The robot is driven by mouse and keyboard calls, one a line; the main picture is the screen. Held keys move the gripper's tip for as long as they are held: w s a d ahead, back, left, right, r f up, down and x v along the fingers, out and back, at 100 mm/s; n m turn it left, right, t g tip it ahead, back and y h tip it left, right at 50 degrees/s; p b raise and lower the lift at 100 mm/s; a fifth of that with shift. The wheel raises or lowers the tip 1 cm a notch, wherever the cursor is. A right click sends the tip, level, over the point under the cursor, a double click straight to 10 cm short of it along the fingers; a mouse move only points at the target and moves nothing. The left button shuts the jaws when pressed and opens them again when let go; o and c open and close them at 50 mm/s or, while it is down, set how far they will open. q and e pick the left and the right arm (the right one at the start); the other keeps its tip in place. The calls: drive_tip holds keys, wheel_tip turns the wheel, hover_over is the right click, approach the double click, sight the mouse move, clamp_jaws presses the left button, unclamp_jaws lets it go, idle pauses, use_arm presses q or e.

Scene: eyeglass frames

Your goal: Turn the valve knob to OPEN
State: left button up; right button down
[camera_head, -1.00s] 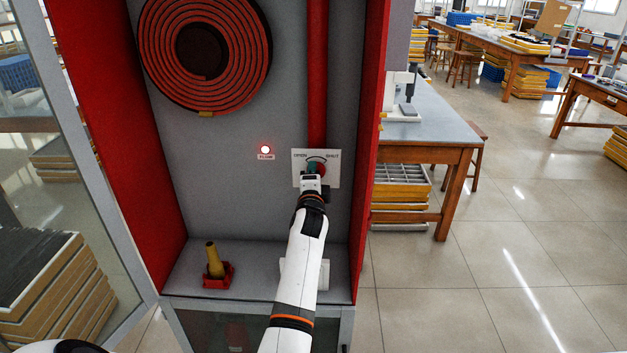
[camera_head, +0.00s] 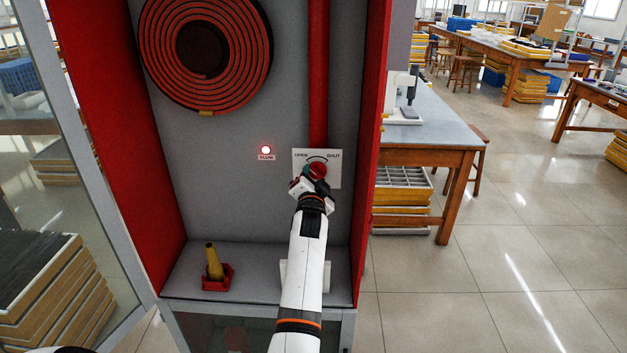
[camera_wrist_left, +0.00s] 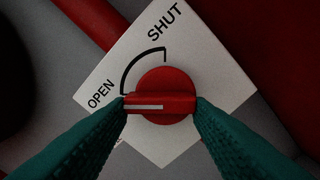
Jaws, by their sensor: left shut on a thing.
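The red valve knob (camera_head: 318,169) sits on a white plate (camera_head: 331,180) marked OPEN and SHUT, on the back wall of the cabinet. It also shows in the left wrist view (camera_wrist_left: 165,80). My left gripper (camera_wrist_left: 161,104) is shut on the knob's bar, one teal finger on each side. In the head view, my left gripper (camera_head: 314,178) is turned sideways at the knob. In the wrist view, the bar's white line points left, close to the OPEN end of the black arc. My right gripper is not in view.
A red pipe (camera_head: 318,75) runs down to the plate. A coiled hose (camera_head: 238,45) hangs upper left. A yellow nozzle (camera_head: 213,262) stands on the shelf. Red cabinet side walls flank my arm.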

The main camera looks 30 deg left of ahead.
use_arm(q)
drive_tip(key=shift+r, duration=0.2)
idle(0.3)
drive_tip(key=o, duration=0.7)
drive_tip(key=shift+c, duration=0.2)
drive_tip(key=o, duration=0.3)
drive_tip(key=shift+w+f, duration=0.1)
drive_tip(key=shift+f, duration=0.05)
drive_tip(key=shift+o, duration=0.2)
drive_tip(key=shift+f, duration=0.1)
